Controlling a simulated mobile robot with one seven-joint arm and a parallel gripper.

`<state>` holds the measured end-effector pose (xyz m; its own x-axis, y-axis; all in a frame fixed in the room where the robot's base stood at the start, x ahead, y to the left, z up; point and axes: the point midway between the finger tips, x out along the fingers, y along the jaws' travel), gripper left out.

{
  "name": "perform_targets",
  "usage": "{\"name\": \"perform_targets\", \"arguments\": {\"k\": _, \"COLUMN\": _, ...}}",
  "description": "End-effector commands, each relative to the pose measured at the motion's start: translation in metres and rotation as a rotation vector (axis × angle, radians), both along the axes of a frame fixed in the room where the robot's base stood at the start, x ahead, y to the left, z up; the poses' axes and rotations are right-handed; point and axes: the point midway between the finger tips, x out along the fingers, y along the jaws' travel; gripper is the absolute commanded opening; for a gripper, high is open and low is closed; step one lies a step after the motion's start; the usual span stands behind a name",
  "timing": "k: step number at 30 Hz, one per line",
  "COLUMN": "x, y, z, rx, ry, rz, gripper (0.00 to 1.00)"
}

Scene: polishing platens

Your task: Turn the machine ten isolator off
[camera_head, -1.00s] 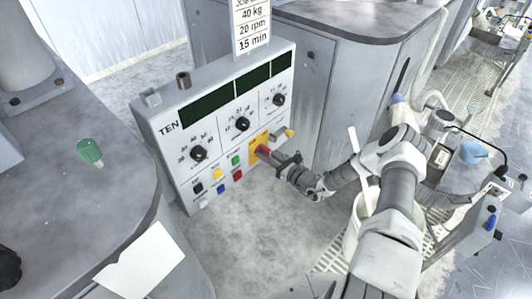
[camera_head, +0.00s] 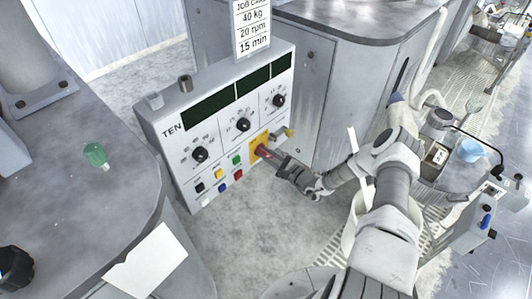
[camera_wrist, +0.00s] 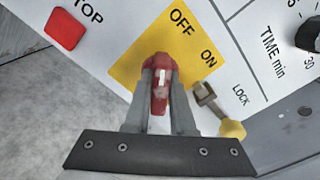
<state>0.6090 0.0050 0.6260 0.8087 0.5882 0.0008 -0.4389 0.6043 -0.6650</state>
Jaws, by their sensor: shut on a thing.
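The machine ten isolator is a red handle (camera_head: 261,150) on a yellow plate (camera_wrist: 130,66) at the lower right of the panel marked TEN (camera_head: 225,125). In the wrist view the red handle (camera_wrist: 160,92) carries a white mark, and the plate reads OFF and ON. My gripper (camera_wrist: 160,78) is shut on the handle, one finger on each side. In the head view my gripper (camera_head: 271,156) reaches the handle from the lower right. The handle's base is partly hidden by the fingers.
A brass latch with a yellow knob (camera_wrist: 232,129) sits by the word LOCK, close to my right finger. A red STOP button (camera_wrist: 65,29) lies at upper left. Black dials (camera_head: 242,125) and coloured buttons share the panel. A green item (camera_head: 95,155) lies on the left platen.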

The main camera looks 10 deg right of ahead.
Motion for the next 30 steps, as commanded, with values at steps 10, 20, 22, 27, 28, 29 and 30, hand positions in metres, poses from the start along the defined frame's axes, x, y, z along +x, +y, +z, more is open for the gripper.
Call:
{"name": "perform_targets", "arguments": {"k": 10, "x": -0.0007, "y": -0.0007, "z": -0.0019, "rx": -0.06, "ry": -0.038, "rz": -0.001, "gripper": 0.0}}
{"name": "perform_targets", "arguments": {"k": 20, "x": -0.0006, "y": -0.001, "z": -0.002, "rx": -0.063, "ry": -0.041, "rz": -0.001, "gripper": 0.0}}
{"name": "perform_targets", "arguments": {"k": 22, "x": -0.0006, "y": -0.001, "z": -0.002, "rx": -0.063, "ry": -0.041, "rz": -0.001, "gripper": 0.26}}
{"name": "perform_targets", "arguments": {"k": 27, "x": -0.0004, "y": -0.0008, "z": -0.0013, "rx": -0.062, "ry": -0.041, "rz": -0.001, "gripper": 0.53}}
{"name": "perform_targets", "arguments": {"k": 28, "x": -0.0004, "y": -0.0007, "z": -0.0012, "rx": -0.061, "ry": -0.042, "rz": -0.001, "gripper": 0.53}}
{"name": "perform_targets", "arguments": {"k": 29, "x": -0.0003, "y": -0.0006, "z": -0.0011, "rx": -0.061, "ry": -0.042, "rz": -0.001, "gripper": 0.53}}
{"name": "perform_targets", "arguments": {"k": 30, "x": -0.0002, "y": -0.0005, "z": -0.0009, "rx": -0.061, "ry": -0.042, "rz": -0.001, "gripper": 0.53}}
